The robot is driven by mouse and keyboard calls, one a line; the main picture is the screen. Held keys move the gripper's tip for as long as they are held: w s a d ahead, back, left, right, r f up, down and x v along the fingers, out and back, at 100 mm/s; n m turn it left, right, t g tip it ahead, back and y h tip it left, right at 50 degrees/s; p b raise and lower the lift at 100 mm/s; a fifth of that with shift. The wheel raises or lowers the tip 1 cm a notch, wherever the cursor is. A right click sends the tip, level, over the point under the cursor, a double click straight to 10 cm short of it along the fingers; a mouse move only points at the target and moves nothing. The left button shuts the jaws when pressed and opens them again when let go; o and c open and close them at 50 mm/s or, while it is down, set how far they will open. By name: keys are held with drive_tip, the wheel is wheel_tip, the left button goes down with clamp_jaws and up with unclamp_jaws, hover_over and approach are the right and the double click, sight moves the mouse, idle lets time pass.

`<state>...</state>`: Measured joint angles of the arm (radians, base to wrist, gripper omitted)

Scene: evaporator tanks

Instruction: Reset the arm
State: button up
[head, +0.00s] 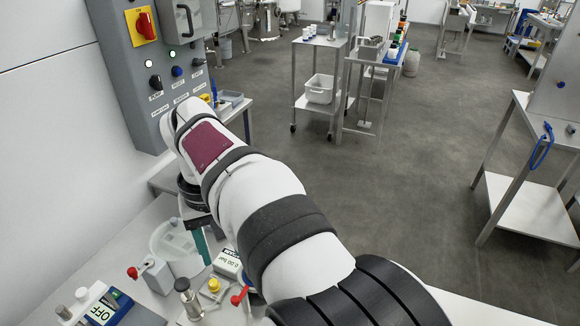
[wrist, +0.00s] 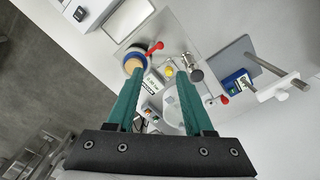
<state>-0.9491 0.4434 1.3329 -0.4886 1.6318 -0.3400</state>
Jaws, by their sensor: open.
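My gripper (wrist: 158,90) is open, with its two green fingers apart in the wrist view. Nothing is held between them. In the head view my arm hides most of the gripper, and only one green finger (head: 202,246) shows below the wrist. The fingers hang above a bench with small equipment. A grey control panel (head: 150,70) with a red and yellow switch (head: 141,26), knobs and lamps stands on the wall behind my wrist. I cannot tell from the frames whether my gripper touches anything.
On the bench are a clear round vessel (head: 172,243), a red-handled valve (head: 133,272), a yellow knob (head: 214,285), a white display box (head: 228,263) and a blue meter (head: 104,309). A trolley (head: 320,65) and a steel table (head: 522,205) stand beyond open grey floor.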

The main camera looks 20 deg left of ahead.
drive_tip(key=w+d+r+m, duration=0.15)
drive_tip(key=d+m, duration=0.35)
drive_tip(key=d, duration=1)
drive_tip(key=s+d+f+m+y, duration=0.1)
drive_tip(key=s+d+f+m, duration=0.2)
drive_tip(key=s+d+m, duration=0.2)
drive_tip(key=s+d+f+m, duration=0.3)
drive_tip(key=s+d, duration=0.6)
drive_tip(key=d, duration=0.3)
drive_tip(key=shift+m+y, duration=0.4)
drive_tip(key=shift+m, duration=0.5)
drive_tip(key=shift+f, duration=0.1)
